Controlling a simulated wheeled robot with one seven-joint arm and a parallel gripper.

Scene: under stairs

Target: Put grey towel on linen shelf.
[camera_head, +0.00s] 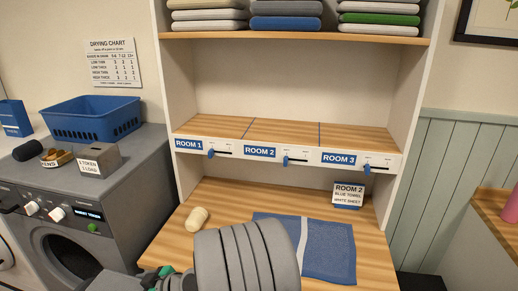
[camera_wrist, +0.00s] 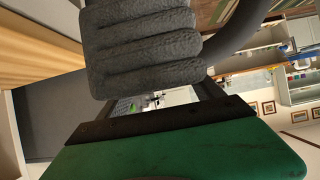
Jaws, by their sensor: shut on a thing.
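The grey towel (camera_head: 247,262) is folded in several thick layers and shows at the bottom middle of the head view, its layers standing on edge. It also fills the upper middle of the wrist view (camera_wrist: 140,50). My gripper (camera_head: 180,279) is shut on it from the left side, with green parts showing. The towel is in front of the counter, partly cut off by the picture's lower edge. The upper shelf (camera_head: 300,39) bears stacks of folded linen. The middle shelf (camera_head: 285,131) has ROOM 1, ROOM 2 and ROOM 3 labels and is bare. Which one is the linen shelf is not labelled.
The wooden counter (camera_head: 225,195) holds a blue cloth (camera_head: 325,250), a cream roll (camera_head: 197,218) and a ROOM 2 card (camera_head: 348,194). A grey washer (camera_head: 85,215) with a blue basket (camera_head: 92,118) stands left. The cabinet side walls bound the shelves.

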